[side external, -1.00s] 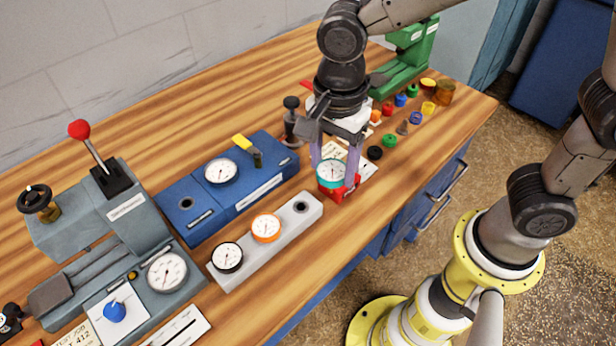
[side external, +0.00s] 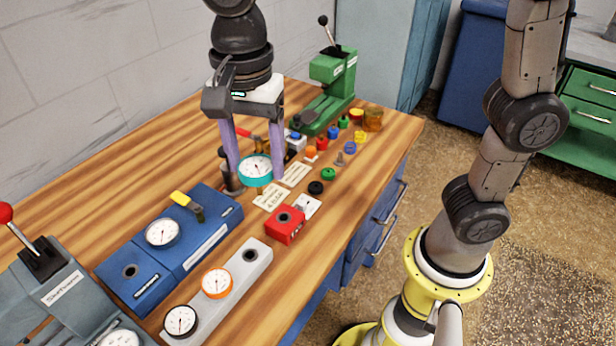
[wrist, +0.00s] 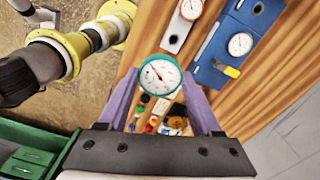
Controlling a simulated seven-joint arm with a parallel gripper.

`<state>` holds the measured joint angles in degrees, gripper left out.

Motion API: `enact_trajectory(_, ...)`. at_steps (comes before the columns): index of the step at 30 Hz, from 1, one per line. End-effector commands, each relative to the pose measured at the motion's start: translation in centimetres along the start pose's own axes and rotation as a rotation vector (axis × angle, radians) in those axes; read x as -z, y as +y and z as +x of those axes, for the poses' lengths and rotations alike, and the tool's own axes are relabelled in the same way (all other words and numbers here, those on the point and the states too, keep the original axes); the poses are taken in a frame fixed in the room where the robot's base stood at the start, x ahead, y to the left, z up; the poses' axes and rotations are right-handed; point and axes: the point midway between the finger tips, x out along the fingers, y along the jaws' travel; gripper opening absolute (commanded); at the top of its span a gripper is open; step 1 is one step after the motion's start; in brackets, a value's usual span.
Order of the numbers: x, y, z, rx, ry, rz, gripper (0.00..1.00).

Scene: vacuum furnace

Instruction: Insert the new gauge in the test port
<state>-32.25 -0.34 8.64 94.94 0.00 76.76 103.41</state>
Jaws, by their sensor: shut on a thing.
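My gripper (side external: 256,174) is shut on the teal-rimmed gauge (side external: 255,168), which has a white dial. The gauge hangs between the purple fingers, raised above the table; its stem is not visible. In the wrist view the gauge (wrist: 158,75) sits between the fingertips, dial facing the camera. The red block (side external: 285,225) stands below and to the right with an empty hole. The blue fixture (side external: 185,243) at left carries a white gauge (side external: 162,232), a yellow-handled valve (side external: 187,205) and an open, dark-rimmed port (side external: 130,271). Its label is too small to read.
A grey block (side external: 236,290) holds an orange-rimmed gauge (side external: 217,283) and a black-rimmed gauge (side external: 181,321), with one empty hole. A grey machine (side external: 45,290) with a red-knobbed lever stands left. A green press (side external: 330,90) and several small coloured caps lie behind. Bare wood lies right of the blocks.

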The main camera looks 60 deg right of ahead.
Motion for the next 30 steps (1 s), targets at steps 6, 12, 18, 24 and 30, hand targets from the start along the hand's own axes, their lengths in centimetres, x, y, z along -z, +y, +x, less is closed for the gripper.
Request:
enact_trajectory(6, -2.2, -6.5, -1.3, -0.001, 0.000, -0.066, 0.05)
enact_trajectory(12, -4.1, -11.7, -1.1, -0.001, 0.000, -0.117, 0.05)
enact_trajectory(18, -6.1, -16.4, 0.5, -0.002, 0.000, -0.161, 0.05)
enact_trajectory(24, -8.1, -20.4, 3.6, -0.002, 0.000, -0.194, 0.05)
enact_trajectory(30, -9.8, -23.2, 8.1, -0.003, 0.001, -0.211, 0.05)
